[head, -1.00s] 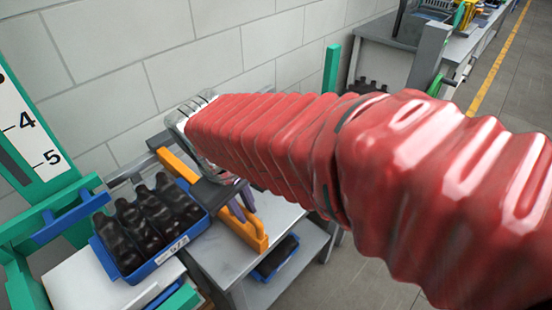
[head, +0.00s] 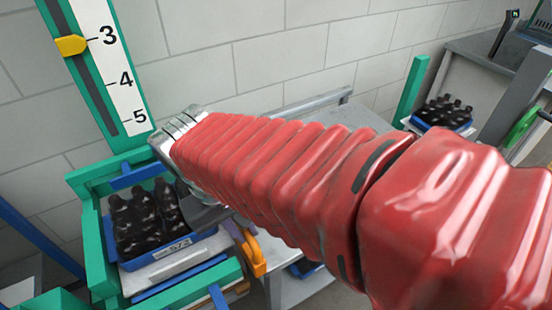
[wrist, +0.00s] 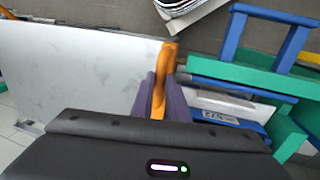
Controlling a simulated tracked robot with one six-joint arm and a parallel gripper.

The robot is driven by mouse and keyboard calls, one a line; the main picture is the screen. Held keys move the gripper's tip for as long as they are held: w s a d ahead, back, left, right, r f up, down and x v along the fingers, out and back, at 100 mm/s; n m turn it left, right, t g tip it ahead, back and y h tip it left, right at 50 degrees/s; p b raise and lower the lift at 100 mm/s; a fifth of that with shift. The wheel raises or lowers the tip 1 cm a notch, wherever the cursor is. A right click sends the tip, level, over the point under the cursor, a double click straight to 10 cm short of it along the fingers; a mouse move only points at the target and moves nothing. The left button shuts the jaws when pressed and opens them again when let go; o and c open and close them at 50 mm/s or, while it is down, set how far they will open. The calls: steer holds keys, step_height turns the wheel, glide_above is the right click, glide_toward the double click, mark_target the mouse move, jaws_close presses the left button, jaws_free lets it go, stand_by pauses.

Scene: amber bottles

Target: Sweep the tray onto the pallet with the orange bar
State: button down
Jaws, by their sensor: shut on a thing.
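The blue tray (head: 185,250) holds several dark bottles (head: 145,215) standing close together. It sits over a white slab (head: 150,277) inside the green frame at the left of the head view. Part of the tray (wrist: 250,108) shows right of my gripper in the wrist view. My gripper (wrist: 160,98) has purple fingers shut on the orange bar (wrist: 167,62). In the head view the bar's near end (head: 257,257) hangs beside the tray's right side. My arm hides the rest of it, and I cannot tell whether bar and tray touch. The pallet under the slab is barely visible.
A grey table (wrist: 85,65) lies left of the bar, bare where visible. The green frame (head: 195,283) with blue bars surrounds the slab. A scale board (head: 105,70) stands behind it. Another tray of bottles (head: 445,113) stands at the back right.

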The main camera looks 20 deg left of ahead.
steer(key=shift+s+a+r, duration=0.1)
steer(key=shift+s+a, duration=0.05)
steer(key=shift+a, duration=0.25)
steer(key=c, duration=2)
jaws_free()
steer(key=shift+o, duration=1.4)
steer(key=shift+d, duration=0.15)
steer(key=v, duration=1.3)
steer(key=shift+r, duration=0.35)
